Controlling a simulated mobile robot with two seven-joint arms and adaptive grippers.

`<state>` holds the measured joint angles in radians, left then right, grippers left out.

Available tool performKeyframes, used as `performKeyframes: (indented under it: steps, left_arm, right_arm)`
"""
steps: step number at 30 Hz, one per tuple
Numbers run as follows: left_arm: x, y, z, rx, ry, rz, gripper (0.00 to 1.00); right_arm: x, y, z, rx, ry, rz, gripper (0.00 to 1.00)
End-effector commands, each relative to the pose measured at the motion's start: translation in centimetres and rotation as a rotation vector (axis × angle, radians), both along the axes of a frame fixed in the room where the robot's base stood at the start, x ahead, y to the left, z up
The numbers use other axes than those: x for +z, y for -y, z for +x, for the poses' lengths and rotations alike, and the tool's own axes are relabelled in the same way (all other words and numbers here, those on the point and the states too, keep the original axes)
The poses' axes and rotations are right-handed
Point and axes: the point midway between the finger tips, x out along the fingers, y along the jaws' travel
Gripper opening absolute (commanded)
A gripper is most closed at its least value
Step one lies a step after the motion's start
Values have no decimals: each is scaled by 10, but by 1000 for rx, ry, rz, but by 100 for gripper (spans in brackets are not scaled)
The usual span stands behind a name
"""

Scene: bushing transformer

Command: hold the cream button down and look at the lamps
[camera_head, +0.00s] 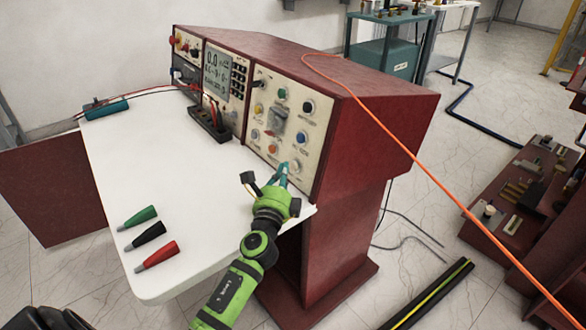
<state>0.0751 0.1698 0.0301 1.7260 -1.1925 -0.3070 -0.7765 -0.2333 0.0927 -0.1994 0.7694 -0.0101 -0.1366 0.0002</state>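The control panel (284,130) is the pale right-hand face of the dark red console, with several coloured round buttons or lamps. A small cream button (296,166) appears low on it, near the panel's bottom right; it is partly hard to make out. Nothing shows between the fingers. The round fittings above include green (282,93), yellow (258,109), blue (301,137) and red (273,148); whether any is lit is unclear. My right gripper is not in view.
The white worktop (190,210) holds green (137,217), black (146,235) and red (157,255) clips or probes, and a dark socket block (210,122) with leads. An orange cable (425,170) crosses over the console's right side. The worktop's middle is clear.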

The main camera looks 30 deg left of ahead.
Motion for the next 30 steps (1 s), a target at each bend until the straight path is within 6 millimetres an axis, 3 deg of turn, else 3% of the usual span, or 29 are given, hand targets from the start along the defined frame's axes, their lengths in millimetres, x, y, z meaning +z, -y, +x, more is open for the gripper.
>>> performKeyframes:
  steps: [30]
  left_arm:
    - [0,0,0,-1,-1,0,0]
  right_arm:
    - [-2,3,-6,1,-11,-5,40]
